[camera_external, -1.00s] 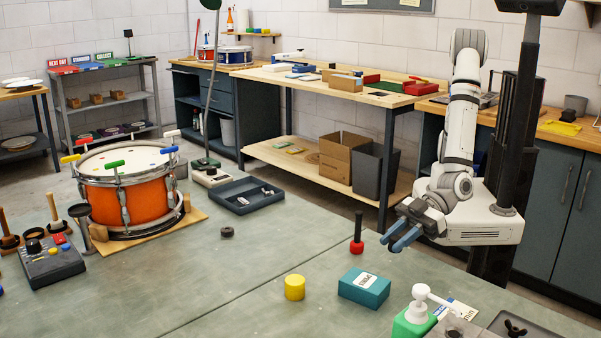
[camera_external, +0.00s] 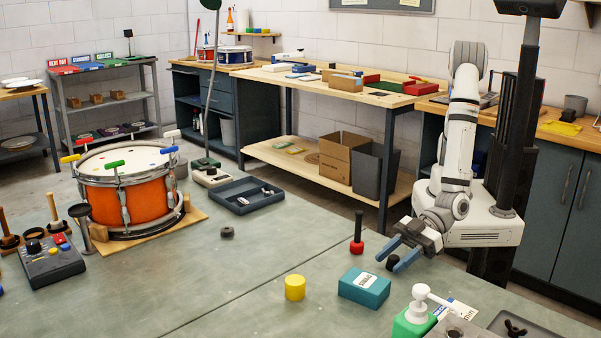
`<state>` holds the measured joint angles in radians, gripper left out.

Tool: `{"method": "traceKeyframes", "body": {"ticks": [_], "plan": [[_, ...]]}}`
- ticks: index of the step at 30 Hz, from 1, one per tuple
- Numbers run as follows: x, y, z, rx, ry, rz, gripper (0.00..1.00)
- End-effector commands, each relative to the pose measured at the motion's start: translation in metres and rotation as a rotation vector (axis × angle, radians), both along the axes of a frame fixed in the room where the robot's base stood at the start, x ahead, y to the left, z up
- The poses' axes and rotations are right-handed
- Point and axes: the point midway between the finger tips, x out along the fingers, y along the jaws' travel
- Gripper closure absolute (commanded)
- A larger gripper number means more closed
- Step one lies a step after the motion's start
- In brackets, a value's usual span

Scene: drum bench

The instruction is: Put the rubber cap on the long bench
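My gripper (camera_external: 391,262) is at the right, over the right edge of the grey-green table. Its two blue fingers point down to the left, apart, with a small black round piece between their tips; this looks like the rubber cap (camera_external: 393,262). The fingers appear closed on it; whether it touches the tabletop cannot be told. The long pale wood bench (camera_external: 344,90) with a lower shelf stands behind, against the wall. Another small black round piece (camera_external: 227,233) lies on the grey-green table.
On the grey-green table (camera_external: 240,275) are a teal box (camera_external: 363,289), a yellow cylinder (camera_external: 295,288), a red-based black peg (camera_external: 357,232), a green-based white pump (camera_external: 417,315) and an orange drum (camera_external: 128,190). The table's middle is mostly clear.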

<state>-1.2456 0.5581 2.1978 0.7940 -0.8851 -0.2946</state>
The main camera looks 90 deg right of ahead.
Motion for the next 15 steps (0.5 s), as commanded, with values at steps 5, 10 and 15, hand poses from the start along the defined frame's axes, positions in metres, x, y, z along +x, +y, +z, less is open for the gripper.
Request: {"method": "traceKeyframes", "body": {"ticks": [5,10,15], "plan": [[0.000,0.000,0.000,0.000,0.000,0.000,0.53],[0.000,0.000,0.001,-0.001,0.000,0.000,0.53],[-0.018,-0.011,0.009,0.000,0.000,0.004,0.53]]}}
